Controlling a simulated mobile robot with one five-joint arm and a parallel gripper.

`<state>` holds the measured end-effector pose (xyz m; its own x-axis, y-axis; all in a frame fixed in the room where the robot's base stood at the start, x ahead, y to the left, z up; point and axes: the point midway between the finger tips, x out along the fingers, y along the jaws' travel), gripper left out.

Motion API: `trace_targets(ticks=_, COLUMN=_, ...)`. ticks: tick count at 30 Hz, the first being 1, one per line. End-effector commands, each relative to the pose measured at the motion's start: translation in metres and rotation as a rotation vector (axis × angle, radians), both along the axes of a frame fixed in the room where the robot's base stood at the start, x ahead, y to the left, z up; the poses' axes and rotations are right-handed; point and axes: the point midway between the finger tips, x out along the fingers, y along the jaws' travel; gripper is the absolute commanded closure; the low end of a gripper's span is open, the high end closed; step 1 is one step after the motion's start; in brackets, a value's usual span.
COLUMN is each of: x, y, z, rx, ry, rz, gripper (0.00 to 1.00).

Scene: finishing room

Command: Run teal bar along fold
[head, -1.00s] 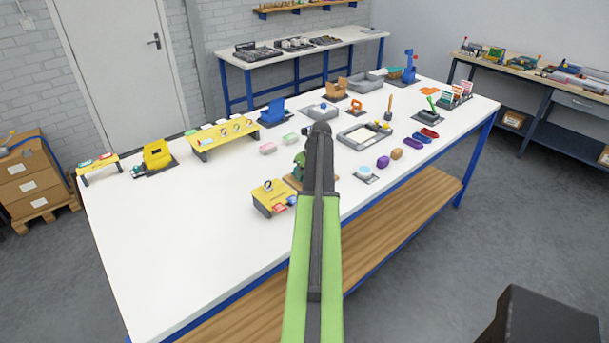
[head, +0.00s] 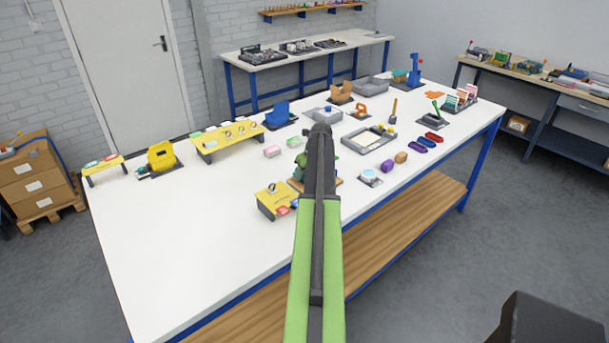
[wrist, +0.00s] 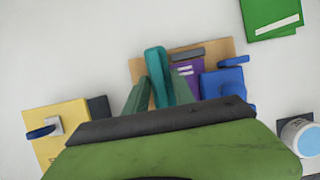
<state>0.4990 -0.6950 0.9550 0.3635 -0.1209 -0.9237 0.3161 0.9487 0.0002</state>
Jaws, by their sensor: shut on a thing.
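A teal bar (wrist: 156,76) stands upright in the middle of the wrist view, its rounded top toward the far side. My gripper (wrist: 158,98) is shut on it; the grip itself is largely hidden behind my green and black arm. Dull green slanted faces (wrist: 185,80) flank the bar, and I cannot tell whether they are the folded piece or jaw parts. Beneath lies a wooden board (wrist: 215,47) with a purple piece with white stripes (wrist: 188,72) and a blue block (wrist: 224,86). In the head view my arm covers most of the board; some green (head: 299,160) shows beside it. The fold is not clearly visible.
A yellow box (head: 277,201) stands close on the left and a light blue disc (head: 369,175) on the right. A green card (wrist: 271,16) lies beyond the board. Several trays and parts fill the back of the white table (head: 150,250); its left front is clear.

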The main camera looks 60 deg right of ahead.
Motion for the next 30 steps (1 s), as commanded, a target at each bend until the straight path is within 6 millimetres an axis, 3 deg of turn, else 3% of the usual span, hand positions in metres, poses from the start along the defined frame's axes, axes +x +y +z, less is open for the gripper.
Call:
trace_targets(ticks=5, x=0.0, y=0.0, z=0.007, rx=0.0, ry=0.001, rz=0.0, gripper=1.0)
trace_targets(ticks=25, x=0.0, y=0.0, z=0.07, rx=0.0, ry=0.001, rz=0.0, gripper=1.0)
trace_targets(ticks=30, x=0.0, y=0.0, z=0.071, rx=0.0, ry=0.001, rz=0.0, gripper=1.0)
